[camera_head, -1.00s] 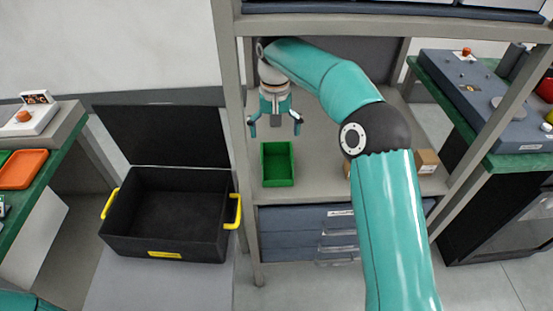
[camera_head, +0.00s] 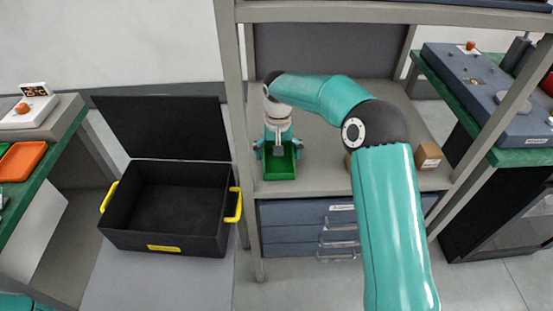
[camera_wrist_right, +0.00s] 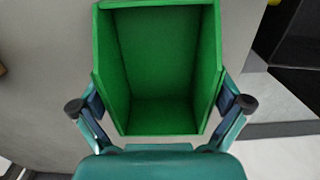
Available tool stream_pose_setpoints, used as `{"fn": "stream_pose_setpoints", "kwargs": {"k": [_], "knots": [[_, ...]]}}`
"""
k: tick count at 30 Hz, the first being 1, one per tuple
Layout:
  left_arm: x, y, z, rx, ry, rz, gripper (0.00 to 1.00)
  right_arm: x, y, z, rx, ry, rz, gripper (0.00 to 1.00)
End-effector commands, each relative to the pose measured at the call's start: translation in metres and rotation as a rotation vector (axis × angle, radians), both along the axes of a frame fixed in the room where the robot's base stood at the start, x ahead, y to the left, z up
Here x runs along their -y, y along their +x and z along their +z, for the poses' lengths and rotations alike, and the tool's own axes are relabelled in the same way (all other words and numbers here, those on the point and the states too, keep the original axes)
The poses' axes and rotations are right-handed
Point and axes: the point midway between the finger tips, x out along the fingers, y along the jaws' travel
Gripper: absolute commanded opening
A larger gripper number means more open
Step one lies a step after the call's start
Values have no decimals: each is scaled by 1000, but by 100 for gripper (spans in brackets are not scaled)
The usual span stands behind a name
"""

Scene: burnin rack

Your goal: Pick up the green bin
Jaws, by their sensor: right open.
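The green bin (camera_head: 280,168) is an open, empty box on the rack shelf, near the shelf's front left. My right gripper (camera_head: 278,152) is over the bin's rear part, pointing down, with its fingers spread. In the right wrist view the bin (camera_wrist_right: 160,60) fills the middle, and the open fingers of my right gripper (camera_wrist_right: 161,105) stand on either side of its walls. I cannot tell whether the fingers touch the walls. My left gripper is not in view.
Rack posts (camera_head: 236,130) stand left of the bin. A cardboard box (camera_head: 428,156) sits at the shelf's right. Drawers (camera_head: 290,226) lie below. A black crate with yellow handles (camera_head: 165,240) stands open at the left. The shelf (camera_head: 320,165) is bare beside the bin.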

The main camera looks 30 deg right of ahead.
Motion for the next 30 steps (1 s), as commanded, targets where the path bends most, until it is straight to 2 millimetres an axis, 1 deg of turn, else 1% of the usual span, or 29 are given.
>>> {"fn": "stream_pose_setpoints", "kwargs": {"k": [6, 7, 14, 15, 16, 24, 26, 30], "knots": [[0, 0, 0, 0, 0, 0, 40, 0, 0, -2, 1, 0, 0, 100], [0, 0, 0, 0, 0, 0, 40, 0, 0, -2, 1, 0, -1, 98], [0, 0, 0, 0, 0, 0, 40, 0, 0, -1, 1, 0, -1, 60], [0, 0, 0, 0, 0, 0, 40, 0, 0, -1, 1, 0, -1, 53], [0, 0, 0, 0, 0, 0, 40, 0, 0, -1, 1, 0, -1, 52], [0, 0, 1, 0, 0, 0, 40, 0, 1, 2, 2, 0, 0, 51], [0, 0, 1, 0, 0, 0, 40, 0, 1, 7, 4, 0, 0, 51], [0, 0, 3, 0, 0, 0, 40, 0, 1, 27, 6, 1, -1, 51]]}}
